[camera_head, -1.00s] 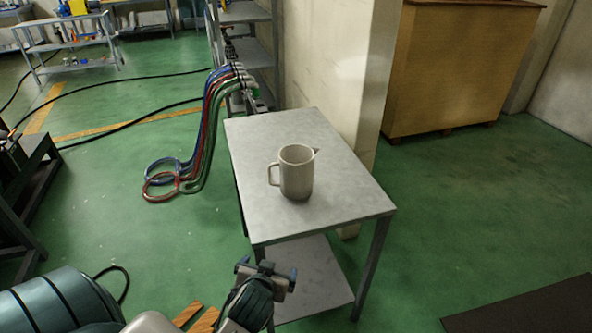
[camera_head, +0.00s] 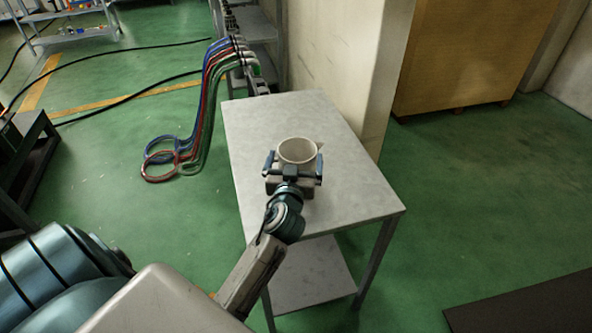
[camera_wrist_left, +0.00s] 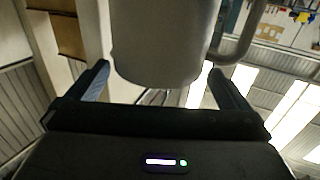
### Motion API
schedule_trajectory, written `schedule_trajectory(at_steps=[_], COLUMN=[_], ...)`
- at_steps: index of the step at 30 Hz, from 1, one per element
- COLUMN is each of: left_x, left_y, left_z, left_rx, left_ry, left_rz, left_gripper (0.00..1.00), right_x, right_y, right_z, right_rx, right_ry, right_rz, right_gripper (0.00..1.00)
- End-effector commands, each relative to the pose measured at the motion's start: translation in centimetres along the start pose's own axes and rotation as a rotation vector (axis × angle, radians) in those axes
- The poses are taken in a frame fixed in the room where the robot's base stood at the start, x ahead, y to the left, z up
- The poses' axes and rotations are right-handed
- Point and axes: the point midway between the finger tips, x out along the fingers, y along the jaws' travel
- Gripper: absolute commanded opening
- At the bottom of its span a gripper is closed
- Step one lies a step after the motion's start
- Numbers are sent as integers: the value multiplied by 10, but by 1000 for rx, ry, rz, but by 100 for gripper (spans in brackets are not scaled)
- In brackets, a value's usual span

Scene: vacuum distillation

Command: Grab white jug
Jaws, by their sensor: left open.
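The white jug (camera_head: 298,150) stands upright on the small grey table (camera_head: 345,190) in the head view. My left gripper (camera_head: 292,172) is open at the near side of the jug and hides its lower body and handle from the head camera. The jug (camera_wrist_left: 165,40) also fills the top middle of the left wrist view, with its handle at the right. The two fingers of my left gripper (camera_wrist_left: 160,85) show on either side of the jug's body, with gaps visible. My right gripper is not in view.
A pale pillar (camera_head: 345,70) stands right behind the table. Coloured hoses (camera_head: 205,105) hang and coil on the floor to its left. The tabletop around the jug is clear.

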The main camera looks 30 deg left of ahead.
Motion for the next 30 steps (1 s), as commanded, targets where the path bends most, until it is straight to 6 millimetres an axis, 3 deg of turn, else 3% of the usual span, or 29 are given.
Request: schedule_trajectory(at_steps=[2,9,18,26,30], left_x=[9,41,45,45,45], left_y=[1,2,2,2,2], left_z=[-1,3,5,5,5], left_rx=[3,2,1,1,1], left_ry=[0,0,-1,-1,-1], left_rz=[0,0,0,0,0], left_gripper=[100,100,100,50,50], right_x=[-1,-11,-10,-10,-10], right_y=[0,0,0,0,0], right_z=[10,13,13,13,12], right_rx=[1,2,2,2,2], right_ry=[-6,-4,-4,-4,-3], right_rz=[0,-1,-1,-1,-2], right_gripper=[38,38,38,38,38])
